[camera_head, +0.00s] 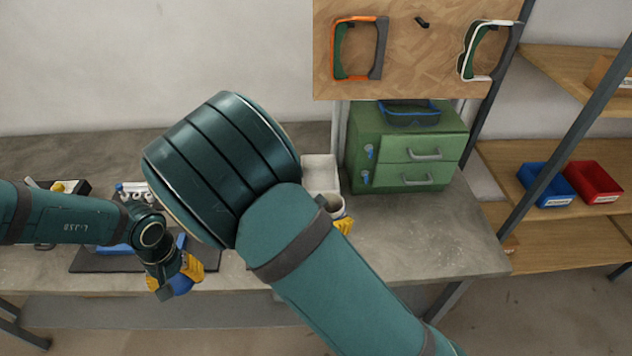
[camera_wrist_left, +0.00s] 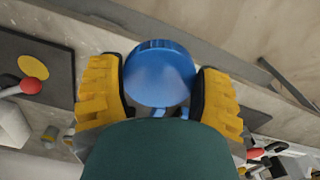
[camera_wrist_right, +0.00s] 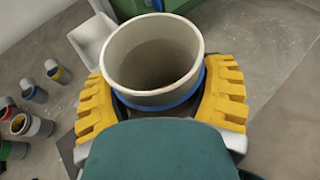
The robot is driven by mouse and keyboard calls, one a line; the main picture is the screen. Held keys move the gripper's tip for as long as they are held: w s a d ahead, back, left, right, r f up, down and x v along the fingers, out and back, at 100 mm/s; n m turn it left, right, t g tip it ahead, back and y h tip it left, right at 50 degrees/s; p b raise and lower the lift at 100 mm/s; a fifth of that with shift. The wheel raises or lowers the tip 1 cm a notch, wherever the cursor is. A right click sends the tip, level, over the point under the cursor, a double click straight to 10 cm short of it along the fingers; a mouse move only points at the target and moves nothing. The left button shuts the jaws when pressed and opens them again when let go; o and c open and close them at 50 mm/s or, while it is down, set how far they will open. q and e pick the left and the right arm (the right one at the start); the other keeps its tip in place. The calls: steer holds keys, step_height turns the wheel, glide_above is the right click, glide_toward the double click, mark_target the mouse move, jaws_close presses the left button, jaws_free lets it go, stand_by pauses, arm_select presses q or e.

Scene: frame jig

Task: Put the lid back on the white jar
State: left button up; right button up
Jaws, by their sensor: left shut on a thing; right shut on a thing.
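The white jar (camera_wrist_right: 122,72) stands open-topped between the yellow fingers of my right gripper (camera_wrist_right: 160,98), which is shut on it. It looks empty, and a blue band rings it below the rim. In the head view, only part of the jar (camera_head: 332,204) and one finger of the right gripper (camera_head: 343,226) show past my right arm. My left gripper (camera_wrist_left: 160,90) is shut on the round blue lid (camera_wrist_left: 160,76). In the head view, the left gripper (camera_head: 176,279) holds the lid (camera_head: 181,285) near the bench's front edge, well left of the jar.
A white bin (camera_head: 320,170) stands behind the jar. A green drawer cabinet (camera_head: 408,150) stands at the back right of the bench (camera_head: 440,245). A dark mat (camera_head: 90,262) lies near the left gripper. Several small cups (camera_wrist_right: 32,126) stand left of the jar in the right wrist view.

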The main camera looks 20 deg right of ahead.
steer(key=s+a+r+n+t+y, duration=0.2)
steer(key=a+r+n+t+y, duration=0.1)
steer(key=a+r, duration=0.6)
step_height(320, 180, up, 4)
steer(key=shift+a+f+n+y, duration=0.25)
steer(key=shift+n+y, duration=0.05)
steer(key=shift+n, duration=0.3)
arm_select(q)
steer(key=w+d+r+m, duration=0.2)
steer(key=w+d+r, duration=0.3)
steer(key=d+r, duration=0.35)
steer(key=w+d+r+m, duration=0.1)
steer(key=w+d+r, duration=0.4)
steer(key=d+r, duration=0.4)
steer(key=s+d+r+m, duration=0.2)
steer(key=s+d+r, duration=0.6)
steer(key=r, duration=0.3)
steer(key=shift+d+m, duration=0.2)
steer(key=shift+m, duration=0.2)
steer(key=shift+f, duration=0.15)
steer(key=shift+f, duration=1.9)
